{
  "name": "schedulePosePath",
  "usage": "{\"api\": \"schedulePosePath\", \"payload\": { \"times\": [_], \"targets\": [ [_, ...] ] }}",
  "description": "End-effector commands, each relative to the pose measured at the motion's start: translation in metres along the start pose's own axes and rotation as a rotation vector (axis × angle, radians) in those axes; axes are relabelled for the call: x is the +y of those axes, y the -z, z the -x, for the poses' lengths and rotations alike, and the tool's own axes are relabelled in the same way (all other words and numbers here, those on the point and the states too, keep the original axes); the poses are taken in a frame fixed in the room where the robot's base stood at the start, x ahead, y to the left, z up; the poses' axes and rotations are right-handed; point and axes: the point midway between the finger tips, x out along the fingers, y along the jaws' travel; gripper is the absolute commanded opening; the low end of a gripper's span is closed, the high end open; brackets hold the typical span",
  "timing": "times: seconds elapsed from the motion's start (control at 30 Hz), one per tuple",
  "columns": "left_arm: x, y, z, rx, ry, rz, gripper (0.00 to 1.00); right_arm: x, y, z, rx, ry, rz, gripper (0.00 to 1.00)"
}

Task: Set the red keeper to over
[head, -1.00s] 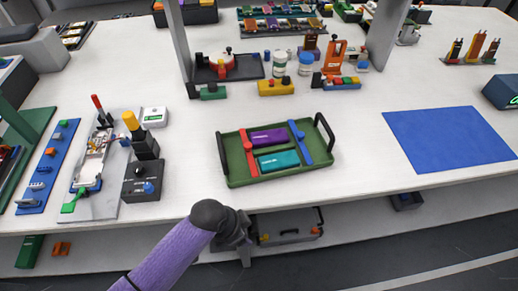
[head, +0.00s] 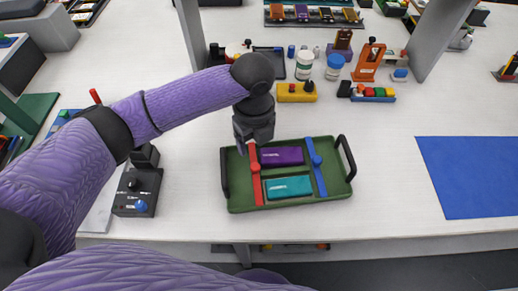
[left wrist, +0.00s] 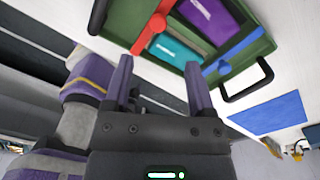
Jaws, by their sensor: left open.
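The red keeper (head: 256,175) is a long red bar with a round knob, standing on the left side of the green tray (head: 240,207). It also shows in the left wrist view (left wrist: 151,27). A purple pouch cell (head: 282,156) and a teal pouch cell (head: 289,187) lie in the tray right of it. A blue keeper (head: 317,168) stands on the right side. My left gripper (head: 243,146) is over the tray's back left, near the red keeper's far end. In the left wrist view its fingers (left wrist: 158,85) are apart with nothing between them. My right gripper is out of view.
A black control box (head: 138,190) stands left of the tray. A yellow block (head: 297,92), white jars (head: 305,64) and an orange stand (head: 369,62) are behind it. A blue mat (head: 470,175) lies to the right, with clear table between.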

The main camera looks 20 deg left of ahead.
Motion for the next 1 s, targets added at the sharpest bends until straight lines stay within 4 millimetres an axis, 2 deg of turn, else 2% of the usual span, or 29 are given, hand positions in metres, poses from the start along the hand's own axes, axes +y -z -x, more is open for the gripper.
{"api": "schedulePosePath", "payload": {
  "times": [0.03,0.1,0.3,0.43,0.7,1.0],
  "targets": [
    [0.001,0.001,-0.016,0.003,-0.005,0.001,0.71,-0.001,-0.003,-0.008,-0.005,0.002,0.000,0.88],
    [0.001,0.001,-0.035,0.003,-0.006,0.003,0.71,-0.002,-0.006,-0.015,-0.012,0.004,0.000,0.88],
    [0.001,0.001,-0.077,0.002,-0.002,0.003,0.71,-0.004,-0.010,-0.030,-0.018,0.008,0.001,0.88],
    [0.000,0.001,-0.087,0.001,0.001,0.003,0.71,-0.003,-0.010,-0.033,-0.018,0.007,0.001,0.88],
    [0.000,0.001,-0.088,0.000,0.002,0.003,0.69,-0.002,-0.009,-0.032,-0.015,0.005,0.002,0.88],
    [0.000,0.001,-0.088,0.000,0.002,0.004,0.06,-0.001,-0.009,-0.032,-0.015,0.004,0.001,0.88]
  ]
}}
